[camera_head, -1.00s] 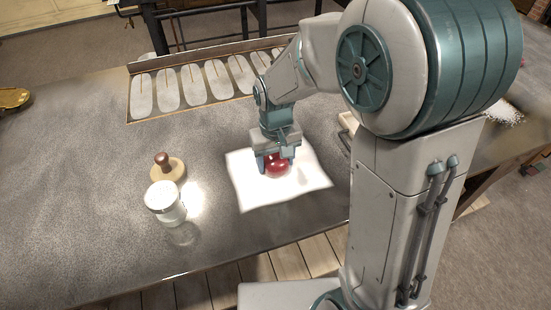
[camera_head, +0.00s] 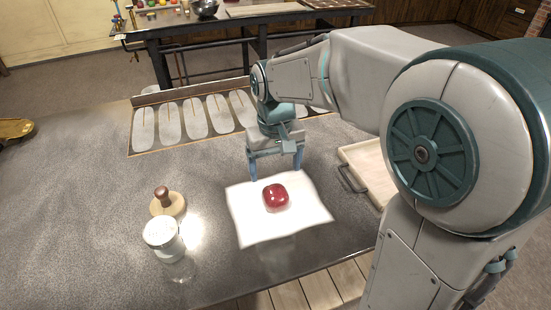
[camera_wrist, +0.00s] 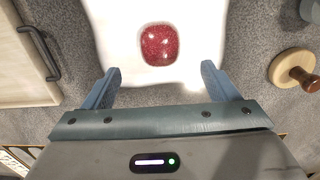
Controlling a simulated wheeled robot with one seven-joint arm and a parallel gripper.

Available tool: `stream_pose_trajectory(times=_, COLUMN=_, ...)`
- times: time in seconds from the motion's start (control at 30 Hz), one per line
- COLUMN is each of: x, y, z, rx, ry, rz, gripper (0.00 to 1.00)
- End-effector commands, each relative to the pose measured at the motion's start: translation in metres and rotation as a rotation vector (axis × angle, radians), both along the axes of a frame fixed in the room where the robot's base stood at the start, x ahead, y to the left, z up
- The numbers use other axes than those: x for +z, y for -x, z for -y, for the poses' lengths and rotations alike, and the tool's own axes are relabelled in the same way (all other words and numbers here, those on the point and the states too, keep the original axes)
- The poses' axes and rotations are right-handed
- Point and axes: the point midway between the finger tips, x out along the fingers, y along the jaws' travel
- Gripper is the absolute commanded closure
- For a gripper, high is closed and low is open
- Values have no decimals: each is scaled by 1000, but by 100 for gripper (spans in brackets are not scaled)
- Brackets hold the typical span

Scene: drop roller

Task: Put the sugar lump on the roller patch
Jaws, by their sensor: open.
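A glossy dark red lump (camera_head: 275,197), which I take for the sugar lump, sits on a white square patch (camera_head: 254,230) on the grey worktop. It rests near the middle of the patch, apart from the edges. The lump (camera_wrist: 159,45) and the patch (camera_wrist: 105,18) also show in the wrist view. My gripper (camera_head: 275,173) is open and empty, above and just behind the lump, with its fingers spread wide. In the wrist view my gripper (camera_wrist: 160,88) has nothing between its fingertips, and the lump lies beyond them. Nothing hides the lump.
A wooden stamp with a knob (camera_head: 167,203) and a lidded white jar (camera_head: 163,238) stand left of the patch. A wooden tray with a dark handle (camera_head: 365,165) is to the right. A panel of pale oval moulds (camera_head: 195,118) lies behind. The left worktop is clear.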

Motion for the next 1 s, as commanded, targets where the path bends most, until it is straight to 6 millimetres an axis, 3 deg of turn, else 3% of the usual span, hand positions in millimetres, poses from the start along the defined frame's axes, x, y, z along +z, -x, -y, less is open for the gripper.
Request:
stream_pose_trajectory(times=0.1, x=14, y=-1, z=0, rx=-1, ry=-1, rz=2, gripper=19)
stream_pose_trajectory(times=0.3, x=22, y=1, z=1, rx=-3, ry=0, rz=1, gripper=19)
stream_pose_trajectory(times=0.43, x=25, y=10, z=15, rx=-27, ry=-8, rz=22, gripper=19)
stream_pose_trajectory(times=0.73, x=23, y=83, z=88, rx=-173, ry=-39, rz=160, gripper=19)
stream_pose_trajectory(times=1.0, x=5, y=131, z=119, rx=-263, ry=-40, rz=249, gripper=19)
